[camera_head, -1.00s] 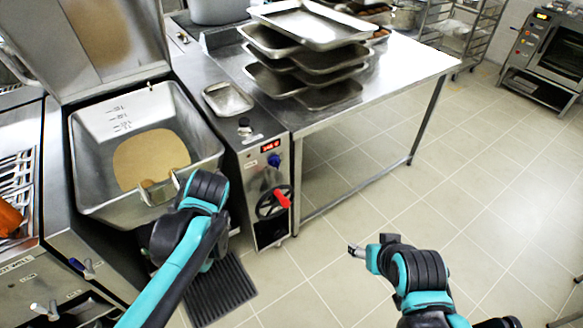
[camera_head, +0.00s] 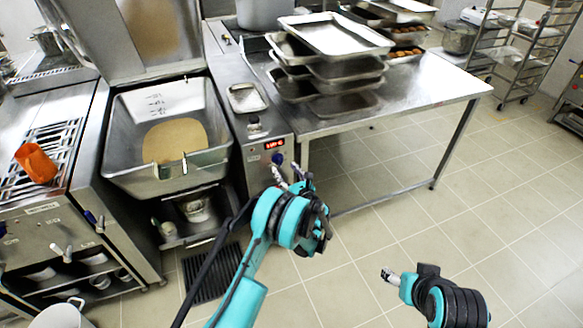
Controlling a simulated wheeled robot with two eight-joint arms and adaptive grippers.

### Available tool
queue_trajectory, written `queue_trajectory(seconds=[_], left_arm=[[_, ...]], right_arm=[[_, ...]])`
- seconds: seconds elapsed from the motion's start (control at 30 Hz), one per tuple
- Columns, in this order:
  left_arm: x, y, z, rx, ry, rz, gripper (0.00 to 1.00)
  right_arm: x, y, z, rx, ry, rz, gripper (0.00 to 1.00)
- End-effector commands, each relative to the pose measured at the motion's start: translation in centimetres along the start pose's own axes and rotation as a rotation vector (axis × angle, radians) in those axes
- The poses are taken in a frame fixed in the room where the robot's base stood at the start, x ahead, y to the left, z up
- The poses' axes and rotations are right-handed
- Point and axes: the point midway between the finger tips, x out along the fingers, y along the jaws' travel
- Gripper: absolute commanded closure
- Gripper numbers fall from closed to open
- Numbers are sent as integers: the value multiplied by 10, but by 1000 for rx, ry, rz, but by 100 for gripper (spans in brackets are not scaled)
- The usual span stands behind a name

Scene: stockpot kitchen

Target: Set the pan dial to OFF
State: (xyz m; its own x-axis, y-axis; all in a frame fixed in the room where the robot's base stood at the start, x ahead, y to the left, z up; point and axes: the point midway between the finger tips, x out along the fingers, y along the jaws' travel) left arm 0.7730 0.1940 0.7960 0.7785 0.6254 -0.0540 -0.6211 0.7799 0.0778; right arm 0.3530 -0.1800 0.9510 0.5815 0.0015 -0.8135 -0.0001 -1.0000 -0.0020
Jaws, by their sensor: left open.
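The blue pan dial (camera_head: 278,158) sits on the front of the steel control column, just below a small red lit display (camera_head: 274,144). Its pointer is too small to read. My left gripper (camera_head: 288,174) is open just below and in front of the dial, with its fingertips close to it. I cannot tell whether they touch. My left gripper and arm hide the lower panel and the red-handled wheel. The deep steel pan (camera_head: 123,140) stands left of the column with its lid raised and tan contents inside. My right gripper (camera_head: 389,275) hangs over the floor at lower right, its jaw opening unclear.
A steel table (camera_head: 420,95) with stacked trays (camera_head: 335,35) stands right of the column. A small tray (camera_head: 247,97) lies on the column top. A stove with an orange container (camera_head: 36,163) is at left. A dark floor grate (camera_head: 212,272) lies below the pan. The right floor is clear.

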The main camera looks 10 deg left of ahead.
Motion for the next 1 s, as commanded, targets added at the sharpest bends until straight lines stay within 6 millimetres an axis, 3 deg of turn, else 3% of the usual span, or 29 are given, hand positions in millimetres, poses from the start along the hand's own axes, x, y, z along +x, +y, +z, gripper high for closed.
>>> queue_trajectory(seconds=[0.1,0.23,0.7,1.0], left_arm=[[-3,-5,-16,90,-42,-3,45],[0,-7,-21,125,-58,-2,45],[67,-7,-18,122,-56,-2,45],[74,-7,-16,122,-56,-3,45]], right_arm=[[-1,0,-1,0,0,0,36],[0,0,0,0,0,0,36],[18,0,13,0,0,0,36],[19,0,13,0,0,0,36]])
